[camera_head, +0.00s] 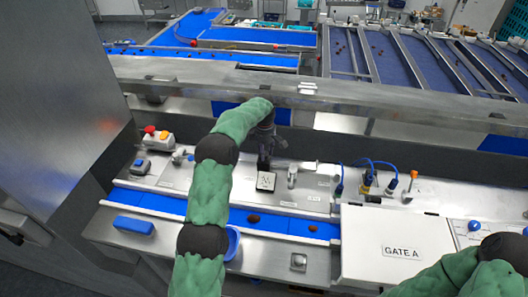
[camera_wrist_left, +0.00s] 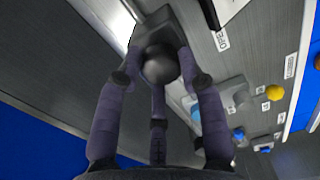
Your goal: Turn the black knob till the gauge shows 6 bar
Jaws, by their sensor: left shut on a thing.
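The black knob (camera_wrist_left: 160,62) is a dark round ball in the left wrist view, in front of a dark block. My left gripper (camera_wrist_left: 160,78) has its fingers closed around the knob's sides. In the head view my left gripper (camera_head: 266,148) reaches down to the back of the steel panel and hides the knob. A small square dial with a dark frame and a pale face (camera_head: 266,181) stands just below it and may be the gauge; its reading is too small to make out. My right gripper is out of view; only part of the right arm shows at the lower right.
A blue conveyor belt (camera_head: 180,205) with a few dates runs along the panel's front. A white GATE A cover (camera_head: 375,240) and blue cables (camera_head: 375,165) are at the right. A steel rail (camera_head: 350,98) crosses behind.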

